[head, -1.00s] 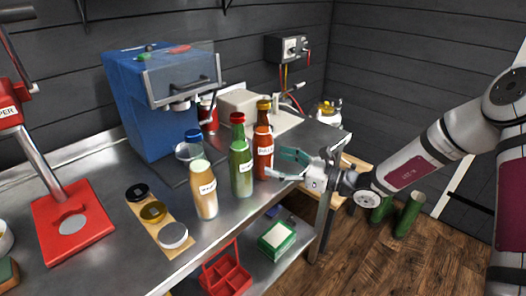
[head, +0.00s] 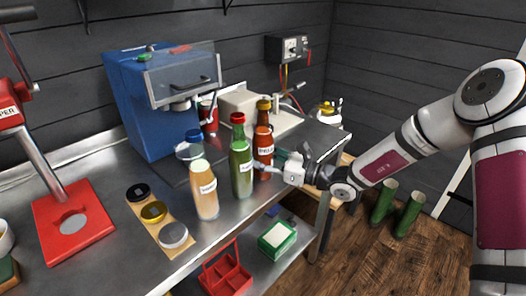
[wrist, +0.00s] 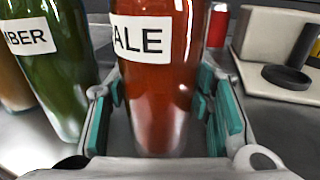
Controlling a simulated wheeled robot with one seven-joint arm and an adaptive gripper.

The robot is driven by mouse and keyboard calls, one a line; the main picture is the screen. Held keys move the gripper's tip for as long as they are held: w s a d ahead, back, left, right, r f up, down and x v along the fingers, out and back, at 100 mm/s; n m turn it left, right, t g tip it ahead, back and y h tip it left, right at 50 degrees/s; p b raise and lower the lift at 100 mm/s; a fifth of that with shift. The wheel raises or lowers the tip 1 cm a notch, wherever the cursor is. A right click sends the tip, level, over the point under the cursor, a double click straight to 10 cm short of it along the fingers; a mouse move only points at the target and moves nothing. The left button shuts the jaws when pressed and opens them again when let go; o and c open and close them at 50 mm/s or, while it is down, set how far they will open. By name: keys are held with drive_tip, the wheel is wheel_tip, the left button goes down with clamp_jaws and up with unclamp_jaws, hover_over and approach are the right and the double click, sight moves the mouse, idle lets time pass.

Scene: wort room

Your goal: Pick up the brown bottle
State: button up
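The red-brown bottle (head: 263,141) stands upright on the steel bench, at the right end of the bottle group. In the wrist view the bottle (wrist: 157,95) fills the middle, with a white label ending in "ALE". My gripper (head: 270,167) reaches it from the right, low on its body. Its teal-padded fingers (wrist: 160,118) stand either side of the bottle, with gaps showing, so it looks open around it. The bottle's base is partly hidden by the gripper. A brown neck (head: 264,105) shows above; I cannot tell whether it belongs to another bottle behind.
A green bottle (head: 241,172) stands close left of the red-brown one, and a tan bottle (head: 204,193) further left. A blue machine (head: 160,100) and a beige appliance (head: 255,115) are behind. A wooden strip with round lids (head: 154,213) lies left. The bench's front edge is near.

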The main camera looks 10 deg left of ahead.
clamp_jaws()
drive_tip(key=shift+r, duration=0.15)
